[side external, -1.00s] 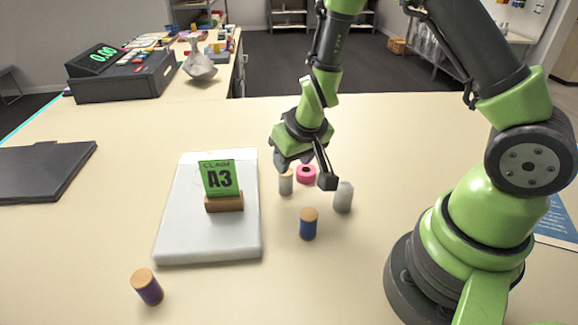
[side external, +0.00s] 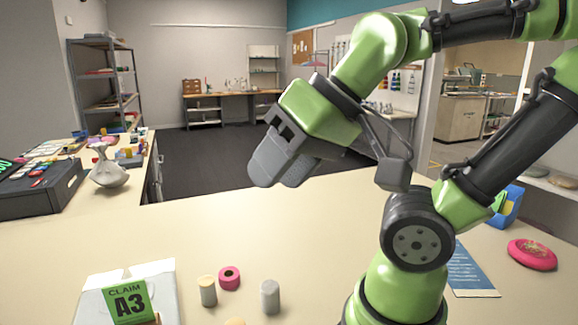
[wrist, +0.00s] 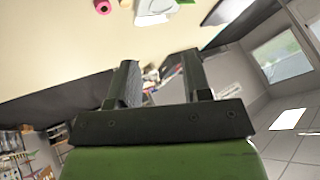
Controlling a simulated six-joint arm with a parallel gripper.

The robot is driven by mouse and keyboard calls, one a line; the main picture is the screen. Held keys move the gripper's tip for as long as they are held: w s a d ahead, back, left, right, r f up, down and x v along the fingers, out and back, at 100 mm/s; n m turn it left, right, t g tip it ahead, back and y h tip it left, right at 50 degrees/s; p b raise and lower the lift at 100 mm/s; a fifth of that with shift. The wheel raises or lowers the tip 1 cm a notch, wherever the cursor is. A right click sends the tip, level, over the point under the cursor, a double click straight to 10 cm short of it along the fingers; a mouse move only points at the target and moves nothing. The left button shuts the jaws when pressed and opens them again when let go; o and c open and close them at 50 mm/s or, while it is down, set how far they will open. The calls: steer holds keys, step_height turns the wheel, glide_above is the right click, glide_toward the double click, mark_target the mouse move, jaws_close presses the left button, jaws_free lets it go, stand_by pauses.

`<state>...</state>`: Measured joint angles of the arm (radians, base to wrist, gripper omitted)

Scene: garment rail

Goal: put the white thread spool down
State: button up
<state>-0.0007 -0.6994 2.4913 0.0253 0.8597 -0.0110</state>
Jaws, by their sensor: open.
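A spool with pale whitish-grey thread and a tan top (side external: 208,291), which I take for the white one, stands upright on the table beside the white board. My gripper (side external: 280,172) is raised well above the table, tilted toward the lower left and clear of every spool. In the wrist view its two fingers (wrist: 162,72) stand apart with nothing between them.
The white board (side external: 166,288) carries a green A3 claim sign (side external: 130,303). A pink round object (side external: 532,254) lies at right. The table's middle is clear.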

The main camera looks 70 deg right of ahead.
steer(key=o, duration=0.3)
steer(key=shift+s, duration=0.5)
steer(key=m+g+h, duration=0.2)
steer(key=m+g, duration=0.1)
steer(key=g, duration=0.3)
glide_above(206, 280)
step_height(206, 280, down, 15)
steer(key=shift+g, duration=0.6)
step_height(206, 280, down, 9)
steer(key=shift+w+f, duration=0.1)
steer(key=shift+f, duration=2.75)
